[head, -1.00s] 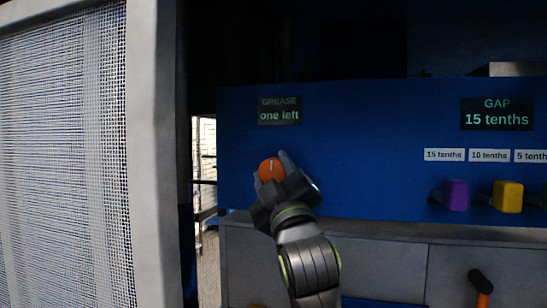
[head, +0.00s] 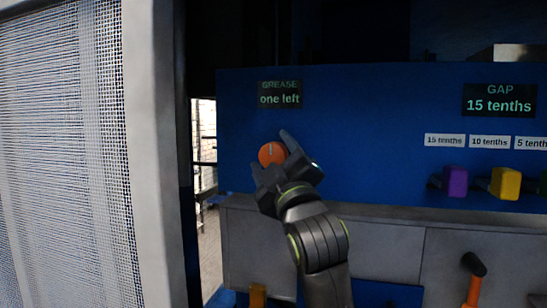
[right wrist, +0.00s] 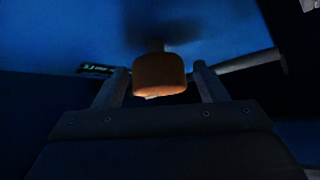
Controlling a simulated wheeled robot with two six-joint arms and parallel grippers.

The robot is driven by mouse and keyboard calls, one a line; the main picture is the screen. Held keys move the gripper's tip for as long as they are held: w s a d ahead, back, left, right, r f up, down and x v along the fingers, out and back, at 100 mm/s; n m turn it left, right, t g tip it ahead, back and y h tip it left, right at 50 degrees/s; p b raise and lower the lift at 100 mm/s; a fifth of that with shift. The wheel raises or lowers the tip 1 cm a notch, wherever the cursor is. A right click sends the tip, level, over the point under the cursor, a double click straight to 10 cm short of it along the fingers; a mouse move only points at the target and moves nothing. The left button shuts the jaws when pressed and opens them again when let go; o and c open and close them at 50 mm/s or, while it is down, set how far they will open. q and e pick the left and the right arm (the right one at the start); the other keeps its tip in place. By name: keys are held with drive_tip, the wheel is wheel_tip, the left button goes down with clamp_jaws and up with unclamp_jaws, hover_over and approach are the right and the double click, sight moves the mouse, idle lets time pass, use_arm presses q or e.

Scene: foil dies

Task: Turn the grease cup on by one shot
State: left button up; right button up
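The grease cup is an orange round knob (head: 268,154) with a short pale mark near its top, on the blue panel (head: 380,150). The display above it (head: 280,94) reads "GREASE one left". My right gripper (head: 275,155) is at the knob with its fingers spread, one at its upper right and one at its lower left. In the right wrist view the orange knob (right wrist: 160,74) sits between the two fingertips, with a narrow gap on each side. The fingers are open and hold nothing. My left gripper is not in view.
A "GAP 15 tenths" display (head: 499,100) is at the right, above white labels and a purple block (head: 455,181) and a yellow block (head: 505,183). A mesh screen in a grey frame (head: 150,150) stands at the left. An orange handle (head: 473,288) is at the lower right.

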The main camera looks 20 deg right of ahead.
drive_tip(key=b+v, duration=1.5)
drive_tip(key=v, duration=0.2)
idle(0.3)
drive_tip(key=shift+s+f, duration=0.1)
drive_tip(key=shift+s, duration=0.1)
idle(0.4)
